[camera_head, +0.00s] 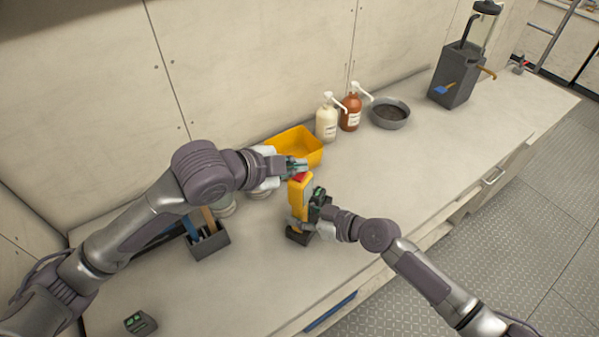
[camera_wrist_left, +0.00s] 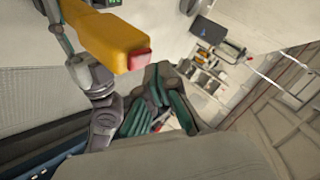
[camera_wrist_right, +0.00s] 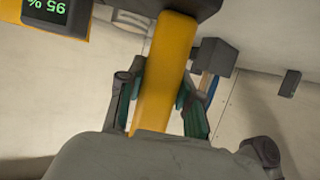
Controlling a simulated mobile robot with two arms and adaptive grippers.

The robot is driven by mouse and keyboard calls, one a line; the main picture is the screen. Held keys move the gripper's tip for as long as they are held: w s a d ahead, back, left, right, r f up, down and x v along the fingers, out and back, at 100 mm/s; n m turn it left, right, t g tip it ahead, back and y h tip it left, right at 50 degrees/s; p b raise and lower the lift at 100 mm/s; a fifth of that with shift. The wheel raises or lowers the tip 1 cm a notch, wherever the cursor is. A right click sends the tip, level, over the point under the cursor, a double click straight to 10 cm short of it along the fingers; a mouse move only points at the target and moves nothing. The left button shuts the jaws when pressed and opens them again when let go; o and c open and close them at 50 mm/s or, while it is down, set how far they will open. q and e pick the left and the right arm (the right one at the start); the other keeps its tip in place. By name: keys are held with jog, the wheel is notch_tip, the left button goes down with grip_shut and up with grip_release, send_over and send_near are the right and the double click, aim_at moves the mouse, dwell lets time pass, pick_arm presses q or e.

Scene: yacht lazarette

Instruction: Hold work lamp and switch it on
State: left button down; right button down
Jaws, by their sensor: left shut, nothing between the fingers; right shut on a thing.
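The work lamp is a yellow body (camera_head: 296,205) with a red part at its top and a dark base. It is roughly upright over the counter; I cannot tell whether the base touches. My right gripper (camera_head: 310,222) is shut on its yellow body, which shows between the fingers in the right wrist view (camera_wrist_right: 163,75). My left gripper (camera_head: 299,166) is shut and empty, close to the lamp's top. In the left wrist view the red part (camera_wrist_left: 140,59) sits at the end of the yellow body (camera_wrist_left: 105,35), just above my left fingers (camera_wrist_left: 165,95). I cannot tell whether they touch.
A yellow bin (camera_head: 312,155) stands behind the lamp, with cream (camera_head: 326,122) and brown (camera_head: 350,115) pump bottles and a grey bowl (camera_head: 390,122) to its right. A dark caddy of tools (camera_head: 210,248) is at left. A small dark device (camera_head: 140,323) is at front left.

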pick_arm(q)
jog(key=shift+f, duration=0.1)
pick_arm(e)
jog(key=shift+f, duration=0.1)
dwell(0.6)
pick_arm(q)
jog(key=shift+f, duration=0.35)
jog(key=shift+w+f, duration=0.1)
jog(key=shift+f, duration=0.2)
dwell(0.6)
jog(key=shift+r, duration=0.15)
jog(key=shift+a+r, duration=0.1)
jog(key=shift+r, duration=0.35)
jog(key=shift+r, duration=0.1)
jog(key=shift+s+a+r, duration=0.1)
jog(key=shift+s+r, duration=0.1)
jog(key=shift+r, duration=0.6)
jog(key=shift+s+a+r, duration=0.1)
jog(key=shift+s+r, duration=0.05)
jog(key=shift+r, duration=0.65)
jog(key=shift+s+r, duration=0.2)
jog(key=shift+r, duration=0.6)
